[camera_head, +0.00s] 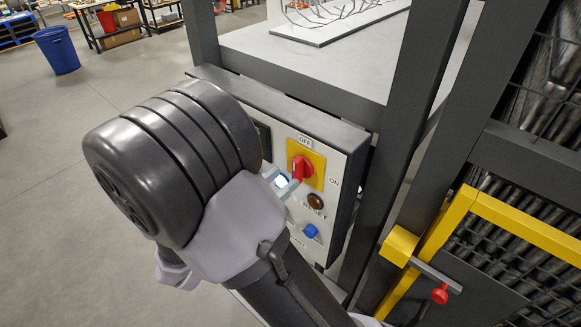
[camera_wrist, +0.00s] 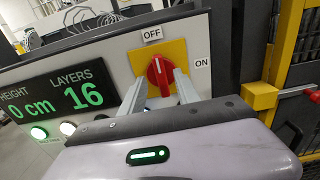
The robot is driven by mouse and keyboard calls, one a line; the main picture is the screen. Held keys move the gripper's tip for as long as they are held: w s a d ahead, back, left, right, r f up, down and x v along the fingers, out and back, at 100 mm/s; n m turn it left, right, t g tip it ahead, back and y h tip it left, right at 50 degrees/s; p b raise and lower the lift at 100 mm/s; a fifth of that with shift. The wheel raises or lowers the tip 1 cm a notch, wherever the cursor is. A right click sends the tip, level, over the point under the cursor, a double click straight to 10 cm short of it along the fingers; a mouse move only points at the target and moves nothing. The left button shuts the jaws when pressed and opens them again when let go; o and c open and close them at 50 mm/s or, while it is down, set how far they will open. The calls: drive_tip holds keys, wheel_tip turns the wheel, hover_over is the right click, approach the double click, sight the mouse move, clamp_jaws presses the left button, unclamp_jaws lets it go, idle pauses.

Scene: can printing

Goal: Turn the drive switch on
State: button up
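The drive switch is a red rotary knob (camera_head: 301,167) on a yellow plate (camera_head: 318,160) on the control panel. In the wrist view the red knob (camera_wrist: 160,72) sits upper centre, its white mark pointing up toward the OFF label (camera_wrist: 152,34). The ON label (camera_wrist: 201,63) is to the right of the plate. My gripper (camera_wrist: 160,80) is open, with one finger at the knob's lower left and one at its lower right. I cannot tell if either finger touches it. In the head view my wrist hides part of the panel.
Below the knob are a brown button (camera_head: 316,201) and a blue button (camera_head: 311,231). A display (camera_wrist: 62,98) reads LAYERS 16. A dark frame post (camera_head: 395,130) and yellow gate frame (camera_head: 440,240) stand to the right. Open floor lies left.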

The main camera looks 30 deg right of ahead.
sight(294, 170)
drive_tip(key=x, duration=0.4)
drive_tip(key=shift+d, duration=0.1)
clamp_jaws()
